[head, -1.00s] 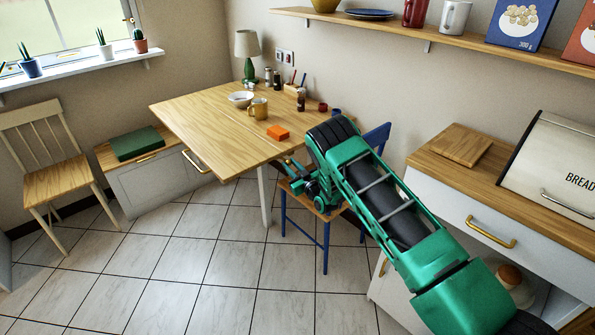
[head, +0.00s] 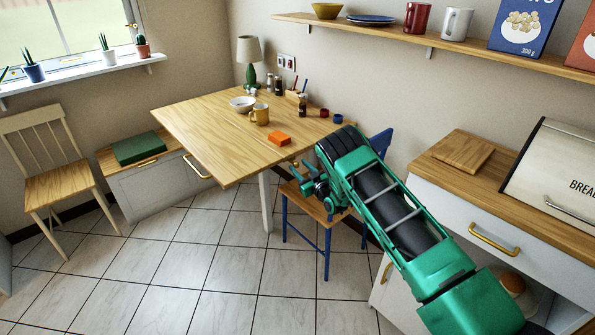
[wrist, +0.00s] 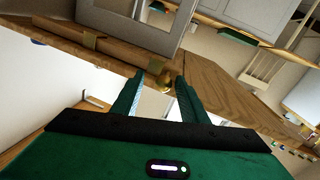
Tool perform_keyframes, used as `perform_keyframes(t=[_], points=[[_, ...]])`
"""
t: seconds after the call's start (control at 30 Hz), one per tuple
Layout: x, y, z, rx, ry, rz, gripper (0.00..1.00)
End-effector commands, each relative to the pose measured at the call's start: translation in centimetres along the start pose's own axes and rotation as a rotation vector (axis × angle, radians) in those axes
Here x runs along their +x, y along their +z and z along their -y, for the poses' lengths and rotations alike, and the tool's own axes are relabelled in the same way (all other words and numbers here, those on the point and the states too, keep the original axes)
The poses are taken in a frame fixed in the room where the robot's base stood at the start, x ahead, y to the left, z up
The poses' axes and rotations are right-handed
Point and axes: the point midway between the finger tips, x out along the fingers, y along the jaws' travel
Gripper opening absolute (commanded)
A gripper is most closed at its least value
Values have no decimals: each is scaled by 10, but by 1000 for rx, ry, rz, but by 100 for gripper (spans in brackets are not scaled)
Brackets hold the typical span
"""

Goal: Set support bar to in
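The wooden table (head: 205,125) stands against the back wall in the head view. In the head view my gripper (head: 304,177) is near the table's right front edge, small and partly merged with the wrist. The bar is not clear there.
A blue chair (head: 326,240) stands just below my arm, partly hidden by it. A white cabinet (head: 445,215) is at right. The tiled floor in front is clear.

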Motion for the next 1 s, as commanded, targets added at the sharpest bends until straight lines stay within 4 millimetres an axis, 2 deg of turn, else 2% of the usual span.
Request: perform_keyframes(t=[0.27, 0.7, 0.83, 1.0], points=[[-8, 0, 2, 1, -2, 1, 40], [-82, 1, 2, -3, -2, 2, 40], [-97, 2, 2, -1, -2, 3, 40], [-106, 2, 1, 0, 0, 1, 40]])
